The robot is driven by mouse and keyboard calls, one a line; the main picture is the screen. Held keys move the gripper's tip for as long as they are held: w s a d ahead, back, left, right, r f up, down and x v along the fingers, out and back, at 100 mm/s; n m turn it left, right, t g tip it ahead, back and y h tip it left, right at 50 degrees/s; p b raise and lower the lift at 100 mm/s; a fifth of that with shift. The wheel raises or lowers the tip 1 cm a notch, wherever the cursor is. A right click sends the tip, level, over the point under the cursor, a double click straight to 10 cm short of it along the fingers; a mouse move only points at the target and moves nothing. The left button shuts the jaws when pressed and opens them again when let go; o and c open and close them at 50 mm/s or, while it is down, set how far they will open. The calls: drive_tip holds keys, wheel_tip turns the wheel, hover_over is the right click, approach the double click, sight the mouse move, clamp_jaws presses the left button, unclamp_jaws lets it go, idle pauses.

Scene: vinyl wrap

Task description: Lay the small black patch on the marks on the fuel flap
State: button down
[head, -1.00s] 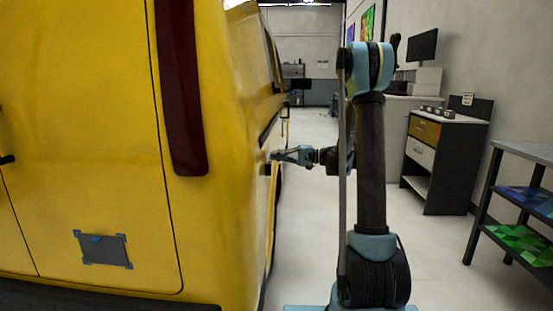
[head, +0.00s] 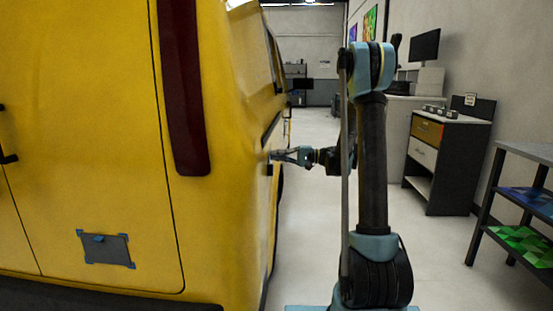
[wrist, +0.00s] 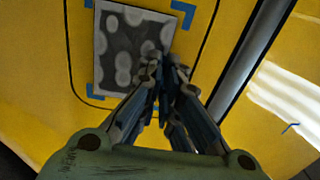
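The small black patch (wrist: 133,42) shows in the wrist view as a dark grey rectangle with pale round spots. It lies on the yellow fuel flap (wrist: 76,30), among the blue corner marks (wrist: 95,94), slightly tilted against them. My gripper (wrist: 166,72) is at the patch's lower right corner. Its fingertips are close together and look shut; they cover that corner, and I see no patch edge clearly between them. In the head view my gripper (head: 275,156) reaches the van's side, and the flap is seen too edge-on to make out.
The yellow van (head: 80,120) fills the left. A grey patch with blue corner marks (head: 110,251) is on its rear door. A drawer cabinet (head: 430,165) and a shelf rack (head: 525,195) stand at the right. The floor between is clear.

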idle(0.3)
drive_tip(key=c, duration=1.7)
unclamp_jaws()
